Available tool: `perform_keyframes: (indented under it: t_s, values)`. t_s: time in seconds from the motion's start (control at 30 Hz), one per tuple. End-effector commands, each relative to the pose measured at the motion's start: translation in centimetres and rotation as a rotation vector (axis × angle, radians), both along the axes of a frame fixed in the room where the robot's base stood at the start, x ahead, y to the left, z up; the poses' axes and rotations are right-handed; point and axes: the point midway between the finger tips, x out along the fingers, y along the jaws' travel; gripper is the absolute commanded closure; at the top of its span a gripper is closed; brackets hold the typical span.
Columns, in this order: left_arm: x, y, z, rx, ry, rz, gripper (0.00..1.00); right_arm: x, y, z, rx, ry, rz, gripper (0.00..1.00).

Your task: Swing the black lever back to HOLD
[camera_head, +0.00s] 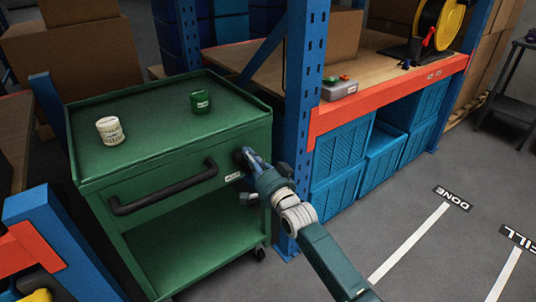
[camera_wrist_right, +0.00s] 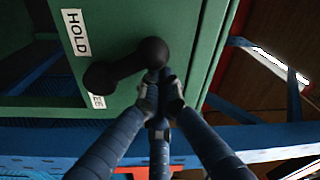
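The black lever (camera_wrist_right: 125,65) is on a green panel in the right wrist view, with one rounded end at upper right and the other at lower left. The lower-left end lies beside a partly covered label (camera_wrist_right: 98,101) ending in E, below the white HOLD label (camera_wrist_right: 75,32). My right gripper (camera_wrist_right: 162,82) has its fingertips close together at the lever's upper-right end; whether they grip it is unclear. In the head view my right gripper (camera_head: 248,160) is at the front right corner of the green cart (camera_head: 150,130). My left gripper is not in view.
A white can (camera_head: 109,131) and a green can (camera_head: 200,102) stand on the cart top. A blue rack post (camera_head: 302,100) rises close behind my right gripper. A black handle (camera_head: 165,188) juts from the cart front. Grey floor is clear at lower right.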

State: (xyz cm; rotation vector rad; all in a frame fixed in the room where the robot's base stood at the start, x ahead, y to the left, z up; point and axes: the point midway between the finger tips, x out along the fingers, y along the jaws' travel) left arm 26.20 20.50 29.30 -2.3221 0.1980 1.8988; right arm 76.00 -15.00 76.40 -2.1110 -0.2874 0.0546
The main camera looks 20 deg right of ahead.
Motion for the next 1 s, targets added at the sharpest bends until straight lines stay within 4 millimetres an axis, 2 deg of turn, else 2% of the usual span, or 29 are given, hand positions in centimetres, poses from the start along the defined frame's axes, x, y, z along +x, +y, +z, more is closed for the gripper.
perform_keyframes:
  t_s: [0.6,0.77,1.0]
  values:
    - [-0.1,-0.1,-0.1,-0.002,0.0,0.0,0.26,-0.5,0.1,-0.3,-0.007,0.001,0.001,1.0]
    - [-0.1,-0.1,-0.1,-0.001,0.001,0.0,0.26,-2.7,-0.4,-0.5,-0.008,0.001,0.002,1.0]
    - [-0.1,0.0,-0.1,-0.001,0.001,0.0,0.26,-7.8,-1.7,-0.9,-0.009,0.001,0.001,1.0]
